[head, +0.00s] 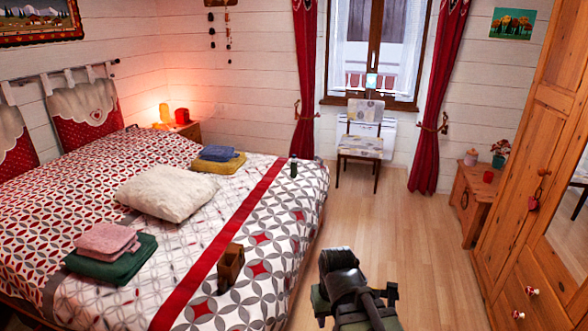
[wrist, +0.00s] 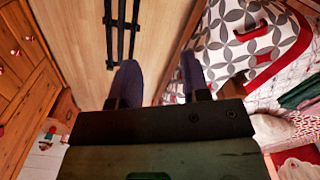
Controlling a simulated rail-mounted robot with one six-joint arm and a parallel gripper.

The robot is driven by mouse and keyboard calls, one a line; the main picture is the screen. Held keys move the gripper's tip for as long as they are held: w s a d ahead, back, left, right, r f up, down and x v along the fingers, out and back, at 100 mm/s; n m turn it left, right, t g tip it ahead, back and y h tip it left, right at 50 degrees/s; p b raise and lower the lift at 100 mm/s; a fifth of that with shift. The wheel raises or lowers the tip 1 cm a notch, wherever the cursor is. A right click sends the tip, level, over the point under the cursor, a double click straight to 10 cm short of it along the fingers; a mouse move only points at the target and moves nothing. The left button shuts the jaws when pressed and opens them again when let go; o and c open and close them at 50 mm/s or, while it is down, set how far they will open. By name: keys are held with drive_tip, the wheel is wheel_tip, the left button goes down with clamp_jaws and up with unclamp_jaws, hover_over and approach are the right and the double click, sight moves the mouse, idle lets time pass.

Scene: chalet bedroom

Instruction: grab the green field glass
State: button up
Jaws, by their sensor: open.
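A small, dark, greenish upright object (head: 293,166), which looks like the field glass, stands on the bed near its far right edge in the head view. It is too small there to make out details. I cannot make it out in the wrist view. My gripper (wrist: 158,82) shows in the wrist view with its two dark fingers apart and nothing between them. It is above the wooden floor beside the bed, well apart from the field glass. In the head view my arm fills the bottom centre, and the fingertips cannot be made out there.
The bed (head: 260,223) fills the left. A brown wooden object (head: 230,268), a white cushion (head: 166,192), folded blue and yellow cloths (head: 217,157) and pink and green towels (head: 110,259) lie on it. A chair (head: 362,143) stands by the window. The floor (head: 420,235) beyond my arm is clear.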

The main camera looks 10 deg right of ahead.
idle(0.4)
drive_tip(key=o, duration=1.1)
